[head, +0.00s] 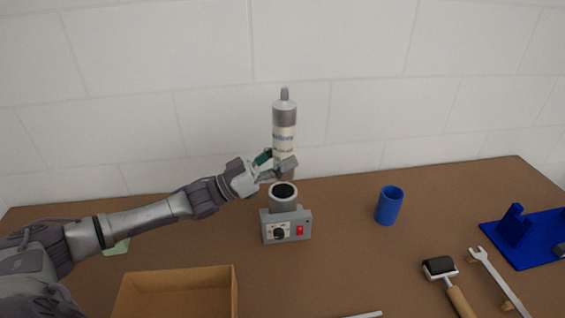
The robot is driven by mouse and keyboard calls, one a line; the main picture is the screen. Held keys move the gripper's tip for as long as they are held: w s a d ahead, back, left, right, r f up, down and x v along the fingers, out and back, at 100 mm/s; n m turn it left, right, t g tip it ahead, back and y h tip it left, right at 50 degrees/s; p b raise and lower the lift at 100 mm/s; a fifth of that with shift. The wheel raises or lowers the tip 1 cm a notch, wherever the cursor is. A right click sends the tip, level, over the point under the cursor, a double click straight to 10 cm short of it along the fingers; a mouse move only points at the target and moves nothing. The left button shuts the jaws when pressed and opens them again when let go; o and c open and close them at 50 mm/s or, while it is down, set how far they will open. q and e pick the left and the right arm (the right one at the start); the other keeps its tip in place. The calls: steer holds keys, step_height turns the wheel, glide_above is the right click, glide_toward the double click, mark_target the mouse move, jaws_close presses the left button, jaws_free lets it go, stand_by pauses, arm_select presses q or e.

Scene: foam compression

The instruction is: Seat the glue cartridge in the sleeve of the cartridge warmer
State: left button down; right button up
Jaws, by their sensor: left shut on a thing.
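The glue cartridge (284,130) is a grey and white tube with a label and a narrow nozzle on top. It stands upright in the air. My left gripper (277,165) is shut on its lower part, and the fingers hide some of it. The cartridge warmer (303,231) is a grey box with a black knob and a red switch on the table. Its round sleeve (284,201) has a dark open mouth. In the picture the cartridge shows above and slightly behind the sleeve mouth; the exact gap is hard to tell. My right gripper is not in view.
A blue cup (388,207) stands right of the warmer. An open cardboard box (235,290) is at the front left. A roller (440,267), a wrench (497,280) and a blue stand (535,238) lie at the right. The table between warmer and roller is mostly clear.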

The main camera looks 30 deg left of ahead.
arm_select(q)
steer(key=shift+w+a+f, duration=0.1)
steer(key=shift+w+f, duration=0.05)
steer(key=shift+f, duration=0.2)
steer(key=shift+f+b, duration=0.5)
steer(key=shift+b, duration=0.25)
steer(key=shift+f+b, duration=0.65)
steer(key=shift+f, duration=0.6)
steer(key=shift+s+f, duration=0.1)
steer(key=shift+s, duration=0.1)
steer(key=shift+f, duration=0.1)
